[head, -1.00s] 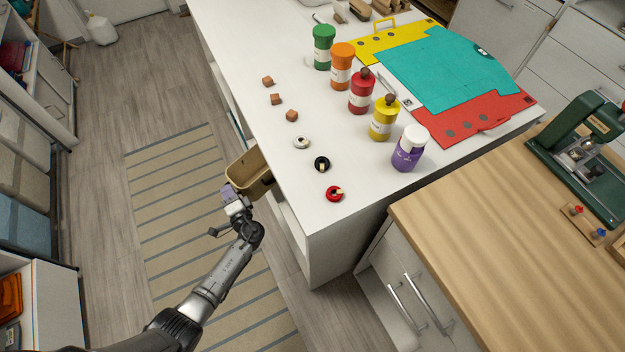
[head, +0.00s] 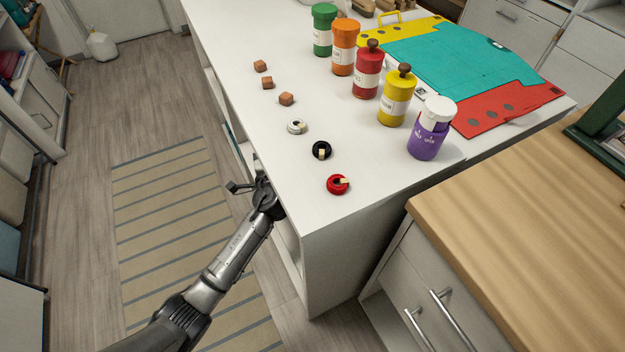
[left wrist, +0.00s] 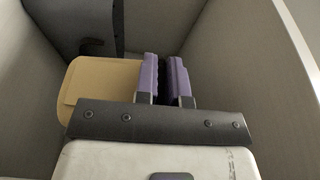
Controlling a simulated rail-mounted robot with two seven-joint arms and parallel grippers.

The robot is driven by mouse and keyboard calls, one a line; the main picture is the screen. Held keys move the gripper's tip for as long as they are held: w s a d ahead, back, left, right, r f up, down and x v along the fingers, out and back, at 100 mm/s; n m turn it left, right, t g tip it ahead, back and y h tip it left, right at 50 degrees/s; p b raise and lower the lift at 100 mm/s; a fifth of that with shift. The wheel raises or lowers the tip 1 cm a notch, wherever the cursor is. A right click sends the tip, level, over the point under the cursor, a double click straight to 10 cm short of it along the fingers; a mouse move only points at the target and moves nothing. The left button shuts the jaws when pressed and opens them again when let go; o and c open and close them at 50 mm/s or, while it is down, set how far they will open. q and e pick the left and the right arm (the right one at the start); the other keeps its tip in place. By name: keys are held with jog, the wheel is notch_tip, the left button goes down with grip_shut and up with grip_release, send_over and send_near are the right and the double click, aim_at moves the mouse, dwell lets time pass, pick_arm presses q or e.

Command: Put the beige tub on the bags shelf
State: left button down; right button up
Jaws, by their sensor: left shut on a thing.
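The beige tub (left wrist: 100,82) shows in the left wrist view, left of and against my left gripper's purple fingers. My left gripper (left wrist: 166,78) is shut on the tub, and both are between the grey walls of a cubby. How much of the tub rests on the cubby floor I cannot tell. In the head view my left arm reaches in at the near-left side of the white unit, under its top. The tub and my fingertips are hidden there. My right gripper is in neither view. I cannot read which shelf this cubby is.
Grey cubby walls (left wrist: 240,65) stand close on both sides. A dark grey thing (left wrist: 85,20) with a black part is behind the tub. The white top (head: 250,120) overhangs my wrist and carries bottles, small blocks and rings. The striped rug (head: 170,220) is clear.

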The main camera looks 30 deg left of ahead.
pick_arm(q)
notch_tip(320, 180, down, 10)
jog(key=b, duration=0.5)
jog(key=shift+b, duration=0.4)
jog(key=shift+f, duration=0.2)
jog(key=c, duration=1.2)
grip_release()
jog(key=shift+r, duration=0.1)
